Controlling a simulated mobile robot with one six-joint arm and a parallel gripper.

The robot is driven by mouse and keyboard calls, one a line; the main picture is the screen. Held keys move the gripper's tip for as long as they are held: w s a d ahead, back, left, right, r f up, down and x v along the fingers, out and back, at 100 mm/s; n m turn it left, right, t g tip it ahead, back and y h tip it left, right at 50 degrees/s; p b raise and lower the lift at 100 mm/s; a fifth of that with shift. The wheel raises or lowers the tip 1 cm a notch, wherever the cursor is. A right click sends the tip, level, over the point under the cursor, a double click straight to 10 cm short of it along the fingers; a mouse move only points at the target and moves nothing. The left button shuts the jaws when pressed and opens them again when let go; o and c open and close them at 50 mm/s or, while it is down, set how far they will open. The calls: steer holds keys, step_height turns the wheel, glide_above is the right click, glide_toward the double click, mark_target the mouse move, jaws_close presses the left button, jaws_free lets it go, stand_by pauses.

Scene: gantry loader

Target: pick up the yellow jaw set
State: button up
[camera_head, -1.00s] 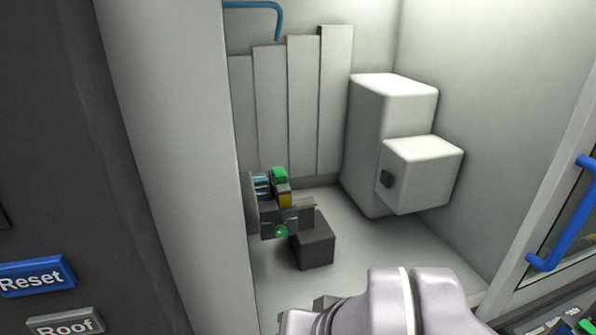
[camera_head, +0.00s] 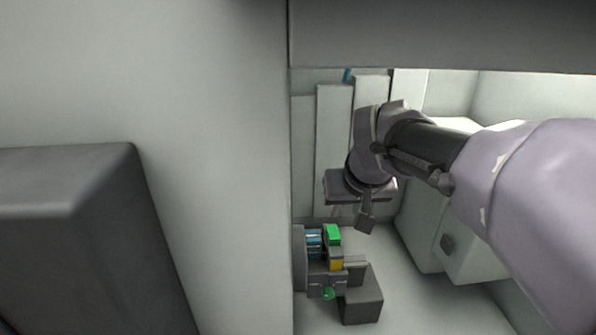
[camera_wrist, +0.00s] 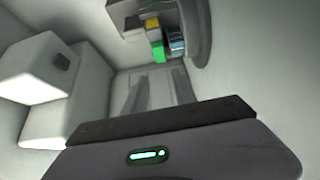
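The yellow jaw set (camera_head: 336,265) is a small yellow block in the lower middle of the head view. It sits just below a green block (camera_head: 333,235) and beside blue pieces (camera_head: 314,241). In the wrist view, the yellow jaw set (camera_wrist: 153,23) is near the top, above the green block. My gripper (camera_head: 350,208) hangs inside the enclosure, above and slightly right of the jaw sets, apart from them. Its fingers are small and unclear in the head view; the wrist view shows mainly its dark body with a green light. I cannot tell how far its fingers are open.
A grey chuck-like disc (camera_head: 299,262) stands left of the coloured blocks, and a dark grey block (camera_head: 362,297) at their lower right. A white housing (camera_head: 470,262) stands at right. Tall panels (camera_head: 333,130) line the back. A dark beam (camera_head: 440,35) crosses overhead.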

steer(key=b, duration=0.2)
glide_toward(334, 233)
steer(key=x, duration=0.3)
steer(key=shift+w+a, duration=0.1)
steer(key=shift+w, duration=0.1)
steer(key=b+x, duration=0.2)
steer(key=x, duration=0.3)
steer(key=shift+s+f, duration=0.1)
steer(key=shift+f, duration=0.2)
steer(key=shift+c, duration=1.1)
jaws_close()
